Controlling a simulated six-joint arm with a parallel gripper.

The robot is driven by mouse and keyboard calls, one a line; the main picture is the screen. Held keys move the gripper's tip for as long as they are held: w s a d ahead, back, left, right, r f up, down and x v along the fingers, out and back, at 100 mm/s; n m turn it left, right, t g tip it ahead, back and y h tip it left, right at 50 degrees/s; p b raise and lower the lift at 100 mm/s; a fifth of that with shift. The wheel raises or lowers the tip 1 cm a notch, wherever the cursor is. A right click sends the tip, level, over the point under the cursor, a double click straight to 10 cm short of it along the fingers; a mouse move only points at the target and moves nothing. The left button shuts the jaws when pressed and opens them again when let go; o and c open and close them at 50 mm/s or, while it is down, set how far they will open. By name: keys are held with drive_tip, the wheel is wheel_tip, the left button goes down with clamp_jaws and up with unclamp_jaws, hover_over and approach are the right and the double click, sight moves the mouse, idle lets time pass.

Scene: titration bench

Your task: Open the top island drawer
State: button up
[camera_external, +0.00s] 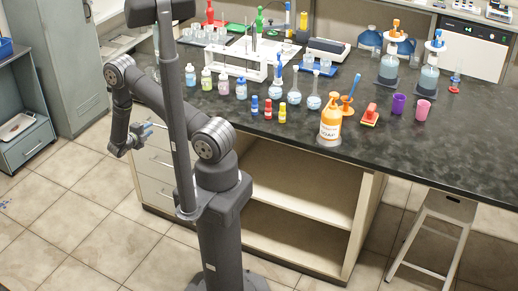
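The island's drawer stack (156,163) is on the left end of its front, below the dark countertop. The drawer fronts are pale with bar handles. The top drawer is partly hidden behind my arm; the fronts that show look flush. My gripper (145,131) is at the far left of the island, at about the height of the upper drawers, with its bluish-grey fingers pointing toward the drawer side. It appears empty and apart from the drawer fronts. The fingers are too small to tell whether they are open or shut.
The countertop (400,160) carries bottles, flasks, a white rack (235,62) and an orange soap bottle (330,122). Open shelves (300,205) are right of the drawers. A stool (440,230) stands at right. A grey cabinet (60,60) stands at left; tiled floor between is free.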

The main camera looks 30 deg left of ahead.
sight(156, 125)
drive_tip(key=w, duration=0.3)
drive_tip(key=w+f, duration=0.1)
drive_tip(key=w, duration=0.2)
drive_tip(key=shift+f, duration=0.1)
drive_tip(key=shift+s, duration=0.1)
clamp_jaws()
